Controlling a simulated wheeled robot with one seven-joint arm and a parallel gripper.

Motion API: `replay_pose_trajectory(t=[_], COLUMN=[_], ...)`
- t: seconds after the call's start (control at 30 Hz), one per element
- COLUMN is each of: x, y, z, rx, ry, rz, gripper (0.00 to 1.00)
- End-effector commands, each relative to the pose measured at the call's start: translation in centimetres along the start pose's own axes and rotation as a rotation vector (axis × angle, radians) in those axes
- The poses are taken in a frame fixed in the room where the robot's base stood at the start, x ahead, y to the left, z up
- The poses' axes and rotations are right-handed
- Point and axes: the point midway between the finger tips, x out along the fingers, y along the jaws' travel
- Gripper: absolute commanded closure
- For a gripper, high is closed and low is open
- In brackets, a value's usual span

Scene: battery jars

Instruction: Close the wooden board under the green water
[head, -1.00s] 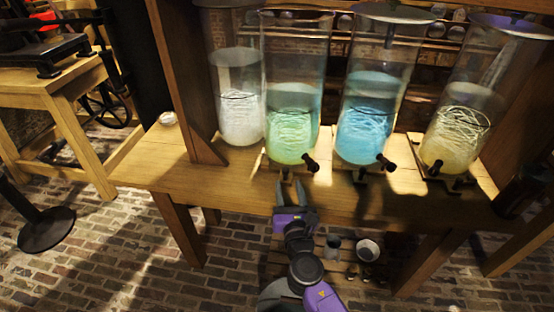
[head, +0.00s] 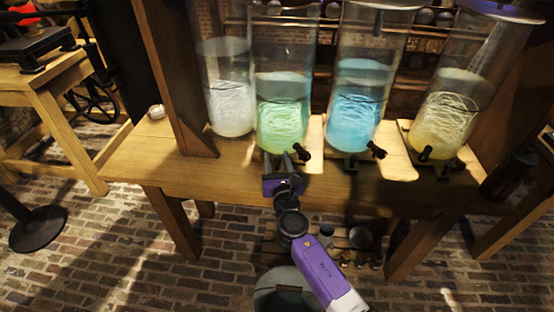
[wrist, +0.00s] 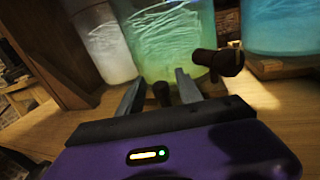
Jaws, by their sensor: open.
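The glass jar of green water (head: 283,122) stands on the wooden table, second from the left. It also fills the upper middle of the wrist view (wrist: 165,40). A dark tap (head: 301,153) sticks out low on its right front; the tap shows in the wrist view (wrist: 219,63). The wooden board under this jar is mostly hidden by the jar and my gripper. My gripper (wrist: 158,90) is open at the jar's foot. A small dark knob (wrist: 162,94) appears between its two fingers; I cannot tell whether they touch it.
A jar of clear water (head: 229,95) stands to the left, blue (head: 357,110) and yellowish (head: 447,115) jars to the right. The blue jar's board (head: 396,167) sticks out in front. A wooden post (head: 178,85) rises at the left. A low shelf with small vessels (head: 360,238) is below.

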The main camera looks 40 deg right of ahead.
Motion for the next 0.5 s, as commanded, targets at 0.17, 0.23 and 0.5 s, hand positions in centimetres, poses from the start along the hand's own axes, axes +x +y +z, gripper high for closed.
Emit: replay_pose_trajectory(t=[0.17, 0.23, 0.5], x=[-0.02, -0.02, -0.03], y=[0.01, 0.02, 0.0], z=[0.02, 0.03, 0.03], rx=[0.0, 0.0, 0.0], ry=[0.0, 0.0, -0.001], rz=[0.0, 0.0, 0.0], gripper=[0.73, 0.87, 1.0])
